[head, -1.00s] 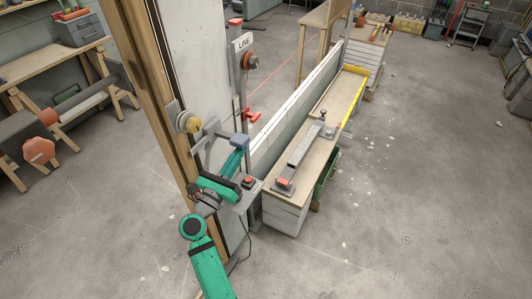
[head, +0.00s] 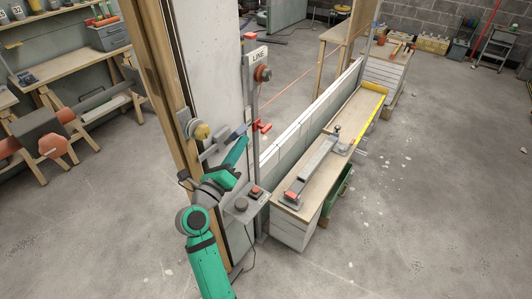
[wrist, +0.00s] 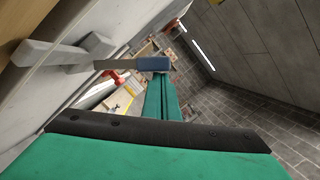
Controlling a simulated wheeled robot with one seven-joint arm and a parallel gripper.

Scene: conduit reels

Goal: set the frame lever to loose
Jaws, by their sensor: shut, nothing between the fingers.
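The frame lever is a grey arm with a dark blue grip (head: 238,131), mounted on the wooden door-like frame below a round yellow knob (head: 201,131). In the head view the grip slants up to the right. In the wrist view the blue grip (wrist: 152,64) lies across, just beyond my fingertips, with its grey bracket at the left. My gripper (head: 243,143) has teal fingers, shut and empty, close under the grip. It also shows in the wrist view (wrist: 160,78). I cannot tell whether the fingertips touch the grip.
A grey post with a LINE sign (head: 260,57) and a red-brown knob stands right of the frame. A control box with a red button (head: 255,190) is close to my arm. A long bench (head: 290,205) with a clamp-like tool runs behind. The floor at right is mostly clear.

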